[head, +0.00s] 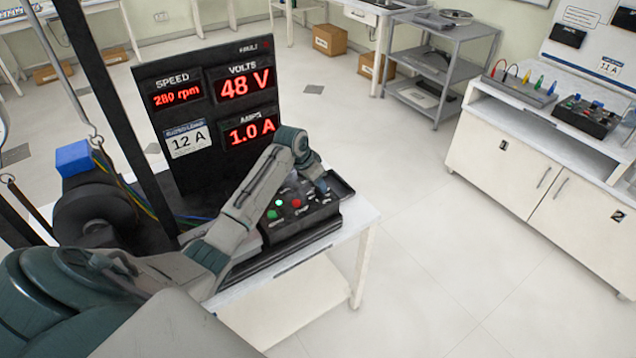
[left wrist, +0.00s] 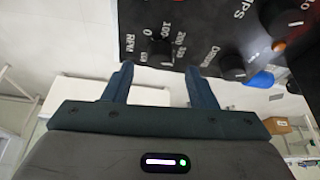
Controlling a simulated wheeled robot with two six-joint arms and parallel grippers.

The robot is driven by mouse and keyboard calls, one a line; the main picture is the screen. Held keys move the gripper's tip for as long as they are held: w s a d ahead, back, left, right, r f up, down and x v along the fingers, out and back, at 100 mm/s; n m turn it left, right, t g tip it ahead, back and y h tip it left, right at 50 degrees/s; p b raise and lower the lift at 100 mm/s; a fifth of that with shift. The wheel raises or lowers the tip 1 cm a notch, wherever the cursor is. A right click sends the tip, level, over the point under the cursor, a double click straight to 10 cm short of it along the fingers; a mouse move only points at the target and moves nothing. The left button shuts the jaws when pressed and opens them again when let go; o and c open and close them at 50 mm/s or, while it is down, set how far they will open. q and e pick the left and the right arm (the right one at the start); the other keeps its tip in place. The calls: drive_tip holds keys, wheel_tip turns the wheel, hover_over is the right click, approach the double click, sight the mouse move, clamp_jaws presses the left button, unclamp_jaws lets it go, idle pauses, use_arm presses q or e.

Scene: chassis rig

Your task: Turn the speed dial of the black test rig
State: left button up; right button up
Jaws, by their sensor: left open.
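The black test rig's control box (head: 290,228) sits on a white table, with green and red buttons and several knobs. In the left wrist view, the speed dial (left wrist: 160,52) is a black knob with an RPM scale around it. My left gripper (left wrist: 159,70) is open, its two fingertips on either side of the dial's edge; I cannot tell whether they touch it. In the head view my left gripper (head: 322,187) is over the far right of the box, and the dial is hidden. The rig's display (head: 178,94) reads SPEED 280 rpm. My right gripper is not in view.
Other black knobs sit close by on the panel, one (left wrist: 232,67) just right of the fingers. The display panel stands behind the box, also showing 48 V and 1.0 A. A white cabinet (head: 500,160) stands at right, with clear floor (head: 440,240) between.

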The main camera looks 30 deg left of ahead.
use_arm(q)
drive_tip(key=shift+x, duration=1.75)
drive_tip(key=c, duration=1)
drive_tip(key=shift+p, duration=0.3)
